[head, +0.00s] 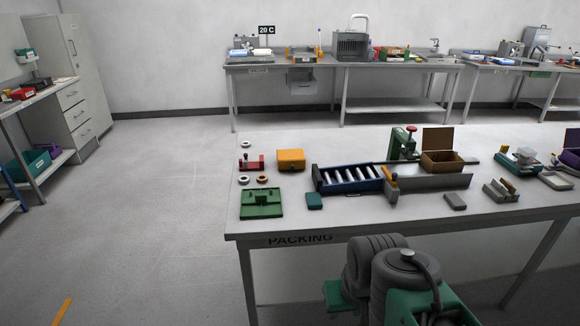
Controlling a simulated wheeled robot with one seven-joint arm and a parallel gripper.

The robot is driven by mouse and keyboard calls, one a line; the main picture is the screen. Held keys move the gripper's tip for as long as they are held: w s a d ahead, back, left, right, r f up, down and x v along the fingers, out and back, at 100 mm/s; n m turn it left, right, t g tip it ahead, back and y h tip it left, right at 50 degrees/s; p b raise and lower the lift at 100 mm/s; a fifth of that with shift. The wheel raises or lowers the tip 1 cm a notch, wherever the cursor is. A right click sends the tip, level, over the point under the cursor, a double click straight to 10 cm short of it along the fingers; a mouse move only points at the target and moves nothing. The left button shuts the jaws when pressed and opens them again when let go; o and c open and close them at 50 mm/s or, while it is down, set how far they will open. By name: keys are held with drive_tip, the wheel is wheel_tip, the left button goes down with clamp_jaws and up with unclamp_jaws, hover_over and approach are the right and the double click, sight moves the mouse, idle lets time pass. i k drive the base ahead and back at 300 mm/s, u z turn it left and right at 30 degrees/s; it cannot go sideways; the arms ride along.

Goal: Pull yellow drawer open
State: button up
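A small yellow-orange box (291,160) sits on the packing table, left of the blue roller track. It is the most clearly yellow box-like thing in the head view, and it looks closed. I cannot tell whether it is the yellow drawer, and no pulled-out part shows. A smaller yellow-orange item (301,54) stands on the far bench, too small to make out. My gripper is not clearly seen; grey and green parts, perhaps my own arm, fill the bottom centre in front of the table.
The packing table (340,222) also holds a blue roller track (349,186), a green block (262,203), a red-based item (251,163) and an open brown box (440,160). A grey cabinet with drawers (72,95) stands far left. Open floor lies left of the table.

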sight(285, 165)
drive_tip(key=u, duration=0.45)
drive_tip(key=i, duration=0.5)
drive_tip(key=u, duration=0.7)
drive_tip(key=i, duration=1.2)
drive_tip(key=z, duration=0.6)
